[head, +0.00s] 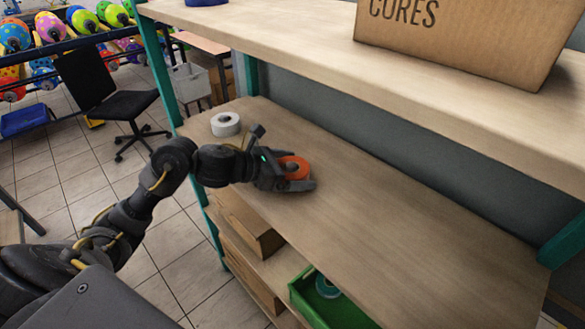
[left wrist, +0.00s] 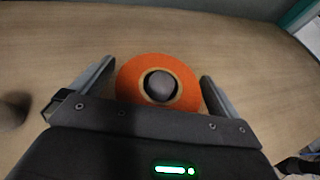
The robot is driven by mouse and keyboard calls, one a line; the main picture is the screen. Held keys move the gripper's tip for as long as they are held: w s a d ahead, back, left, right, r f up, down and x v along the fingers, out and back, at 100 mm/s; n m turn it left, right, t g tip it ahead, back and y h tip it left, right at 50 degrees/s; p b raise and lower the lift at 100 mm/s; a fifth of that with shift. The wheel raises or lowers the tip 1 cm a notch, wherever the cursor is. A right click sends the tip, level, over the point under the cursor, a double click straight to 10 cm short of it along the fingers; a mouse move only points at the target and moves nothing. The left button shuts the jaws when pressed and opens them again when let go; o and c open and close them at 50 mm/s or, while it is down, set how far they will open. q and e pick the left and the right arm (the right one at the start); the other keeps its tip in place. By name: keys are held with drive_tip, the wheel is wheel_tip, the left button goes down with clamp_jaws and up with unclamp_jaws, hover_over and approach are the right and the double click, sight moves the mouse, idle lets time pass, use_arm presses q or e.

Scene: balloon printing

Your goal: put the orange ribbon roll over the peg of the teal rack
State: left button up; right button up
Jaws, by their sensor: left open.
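The orange ribbon roll (head: 294,164) is at the middle shelf board (head: 400,235) of the teal rack (head: 160,70). In the left wrist view the roll (left wrist: 140,72) shows its hole, with a grey rounded peg end (left wrist: 161,87) inside it. The roll appears to sit around this peg. My left gripper (head: 300,172) is open, with one finger on each side of the roll. In the left wrist view the fingers (left wrist: 157,76) stand close beside its edges; whether they touch it is unclear. My right gripper is not in view.
A white roll (head: 226,117) lies on the same board, left of my gripper. A cardboard box (head: 465,40) stands on the upper shelf. Below are brown boxes (head: 245,222) and a green bin (head: 305,300). The board to the right is clear.

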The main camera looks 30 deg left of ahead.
use_arm(q)
drive_tip(key=b+v, duration=0.3)
drive_tip(key=v, duration=0.6)
drive_tip(key=shift+s+a, duration=0.25)
drive_tip(key=shift+s+a+r, duration=0.25)
drive_tip(key=shift+s+r, duration=0.05)
drive_tip(key=shift+s, duration=0.1)
